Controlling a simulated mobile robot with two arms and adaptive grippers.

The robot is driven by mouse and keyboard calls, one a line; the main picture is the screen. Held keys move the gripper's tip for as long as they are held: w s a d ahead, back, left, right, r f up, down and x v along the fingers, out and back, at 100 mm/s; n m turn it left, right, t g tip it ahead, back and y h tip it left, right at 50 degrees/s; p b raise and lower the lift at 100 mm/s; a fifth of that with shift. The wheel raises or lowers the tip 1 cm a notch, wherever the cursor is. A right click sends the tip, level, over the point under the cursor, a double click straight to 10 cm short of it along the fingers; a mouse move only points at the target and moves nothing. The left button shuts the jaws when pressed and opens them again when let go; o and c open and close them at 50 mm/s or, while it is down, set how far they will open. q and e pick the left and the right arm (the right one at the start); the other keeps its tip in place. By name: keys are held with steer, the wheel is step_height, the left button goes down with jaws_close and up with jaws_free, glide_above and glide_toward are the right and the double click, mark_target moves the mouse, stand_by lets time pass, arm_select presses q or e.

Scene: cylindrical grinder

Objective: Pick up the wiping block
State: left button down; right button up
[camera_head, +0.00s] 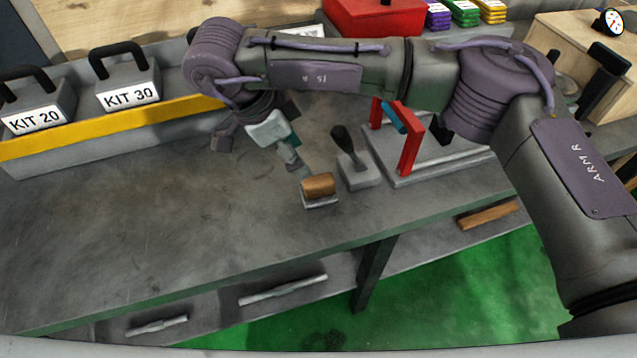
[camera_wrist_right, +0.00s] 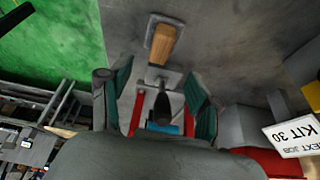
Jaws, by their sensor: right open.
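A small block with a rounded wooden top on a flat pale base (camera_head: 319,187) sits on the grey bench near its front edge; it looks like the wiping block. It also shows in the right wrist view (camera_wrist_right: 163,43), beyond the fingertips. Right beside it stands a grey block with an upright black handle (camera_head: 358,174), seen in the wrist view too (camera_wrist_right: 162,106). My right gripper (camera_head: 287,150) hangs above the bench, just behind and left of the wooden-topped block. Its teal-lined fingers (camera_wrist_right: 162,92) are apart and hold nothing. My left gripper is not in view.
A fixture plate (camera_head: 440,162) with red uprights (camera_head: 411,140) stands to the right. A yellow-edged shelf (camera_head: 120,122) at the left back holds the KIT 20 (camera_head: 36,112) and KIT 30 (camera_head: 128,90) blocks. The bench's left and middle are clear.

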mark_target(317, 180)
steer(key=x, duration=0.5)
steer(key=shift+p+x, duration=0.9)
steer(key=shift+x, duration=1.8)
jaws_close()
